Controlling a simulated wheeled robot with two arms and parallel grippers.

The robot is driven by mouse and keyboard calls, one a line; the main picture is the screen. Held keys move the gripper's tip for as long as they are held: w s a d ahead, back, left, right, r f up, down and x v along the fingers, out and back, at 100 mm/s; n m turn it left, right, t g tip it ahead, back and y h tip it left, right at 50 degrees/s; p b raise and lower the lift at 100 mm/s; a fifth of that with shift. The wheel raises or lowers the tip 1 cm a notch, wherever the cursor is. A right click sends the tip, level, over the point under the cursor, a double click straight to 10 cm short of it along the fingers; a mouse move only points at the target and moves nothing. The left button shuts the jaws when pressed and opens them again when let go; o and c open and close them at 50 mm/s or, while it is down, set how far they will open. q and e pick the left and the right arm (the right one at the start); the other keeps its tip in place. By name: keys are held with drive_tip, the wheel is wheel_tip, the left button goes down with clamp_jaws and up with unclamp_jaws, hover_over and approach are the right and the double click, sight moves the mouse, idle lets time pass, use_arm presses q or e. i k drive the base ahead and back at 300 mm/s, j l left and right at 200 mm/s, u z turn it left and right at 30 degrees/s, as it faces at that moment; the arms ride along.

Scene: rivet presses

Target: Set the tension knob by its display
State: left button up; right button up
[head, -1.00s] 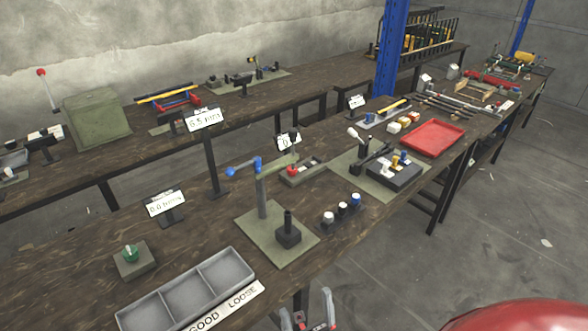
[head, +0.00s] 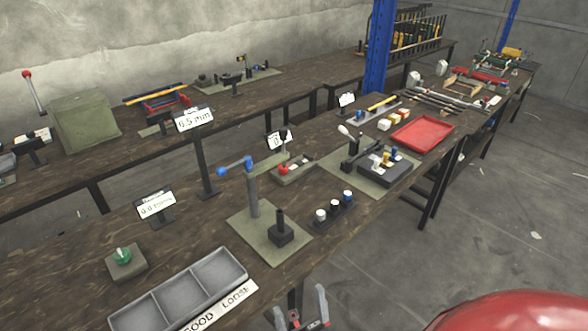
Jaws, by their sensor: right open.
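A green knob (head: 123,255) sits on a small grey-green square base on the near bench, at the lower left of the head view. Behind it, a white display (head: 154,205) on a dark stand seems to read 0.0, with a unit too small to read surely. My right gripper (head: 300,311) is at the bottom edge, in front of the bench edge. Its fingers are apart with nothing seen between them. It is well to the right of the knob and apart from it. My left gripper is not in view.
A grey three-part tray (head: 178,291) labelled GOOD and LOOSE lies between the knob and my right gripper. A press with a blue-ended lever (head: 254,195) stands right of the knob. A red tray (head: 422,133) lies farther back. Bench around the knob's base is clear.

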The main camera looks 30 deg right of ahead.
sight(282, 171)
drive_tip(key=i+l+u, duration=0.1)
drive_tip(key=l+u, duration=0.2)
drive_tip(key=l, duration=0.65)
drive_tip(key=l+u, duration=0.25)
drive_tip(key=l, duration=0.7)
